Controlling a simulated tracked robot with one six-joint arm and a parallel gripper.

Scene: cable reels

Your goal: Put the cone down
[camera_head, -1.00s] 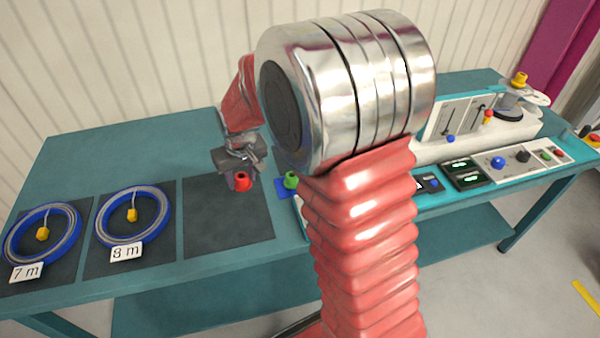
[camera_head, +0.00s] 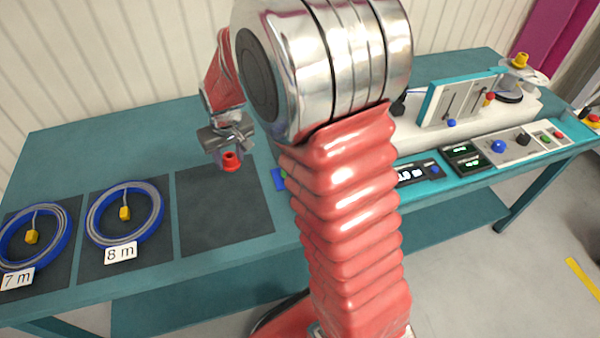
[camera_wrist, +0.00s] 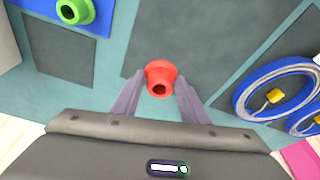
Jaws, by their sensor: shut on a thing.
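A small red cone (camera_head: 231,161) is held in my gripper (camera_head: 229,150), which is shut on it, in the head view. In the wrist view the red cone (camera_wrist: 160,78) sits between the two grey fingertips (camera_wrist: 160,84). In the head view it shows in front of the upper part of the empty dark mat (camera_head: 225,210). The wrist view shows table and mat beyond the cone. I cannot tell how high it is above the table.
Blue rings marked 7 m (camera_head: 35,238) and 8 m (camera_head: 125,213) lie on mats at the left. A green cone (camera_wrist: 75,11) stands on a blue square in the wrist view. A control panel (camera_head: 500,148) and machine fill the table's right. The empty mat's surface is free.

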